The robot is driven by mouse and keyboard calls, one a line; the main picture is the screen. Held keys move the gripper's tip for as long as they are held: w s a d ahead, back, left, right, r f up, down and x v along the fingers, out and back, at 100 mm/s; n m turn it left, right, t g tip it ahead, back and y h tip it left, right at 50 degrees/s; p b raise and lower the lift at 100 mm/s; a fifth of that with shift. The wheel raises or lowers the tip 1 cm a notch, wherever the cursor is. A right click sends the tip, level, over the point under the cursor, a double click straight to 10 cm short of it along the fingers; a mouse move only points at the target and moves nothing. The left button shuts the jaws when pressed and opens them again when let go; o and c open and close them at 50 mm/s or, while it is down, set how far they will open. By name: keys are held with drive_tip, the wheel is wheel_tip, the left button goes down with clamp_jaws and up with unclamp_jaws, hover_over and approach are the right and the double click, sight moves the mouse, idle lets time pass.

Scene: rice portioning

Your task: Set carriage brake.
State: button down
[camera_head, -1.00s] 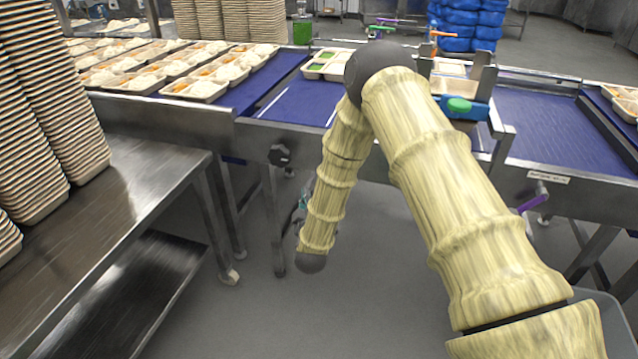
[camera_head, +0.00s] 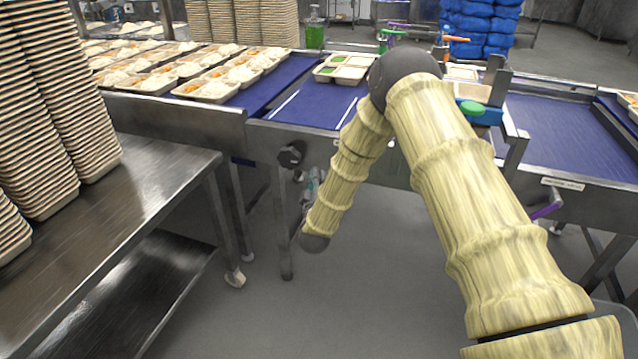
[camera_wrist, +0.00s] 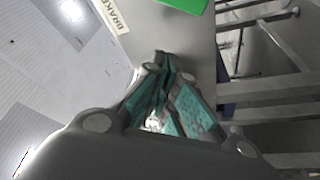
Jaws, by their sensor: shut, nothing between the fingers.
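A white label reading "BRAKE" (camera_wrist: 112,14) is on a grey metal face in the wrist view. A bright green part (camera_wrist: 186,3) is cut off by the top edge beside it. My gripper (camera_wrist: 162,62) has its teal-padded fingers together and empty, below the label and green part, apart from both in the picture. In the head view, my gripper (camera_head: 312,184) is mostly hidden behind my forearm, near the conveyor's front legs. A blue carriage part (camera_head: 487,116) with a green knob (camera_head: 472,108) sits over the conveyor. A purple lever (camera_head: 546,206) hangs below a small label (camera_head: 563,184) on the front rail.
A black knob (camera_head: 290,156) sticks out of the conveyor's front. A steel table (camera_head: 150,190) with tall tray stacks (camera_head: 60,110) stands at left. Filled trays (camera_head: 207,90) lie on the blue belt (camera_head: 315,104). The floor (camera_head: 320,310) in front is open.

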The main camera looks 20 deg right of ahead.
drive_tip(key=w+d, duration=0.3)
drive_tip(key=w, duration=0.1)
drive_tip(key=shift+d+f+p, duration=0.25)
drive_tip(key=shift+d+p, duration=0.05)
drive_tip(key=shift+d, duration=0.05)
drive_tip(key=shift+s+d+f, duration=0.25)
drive_tip(key=shift+d+f, duration=0.1)
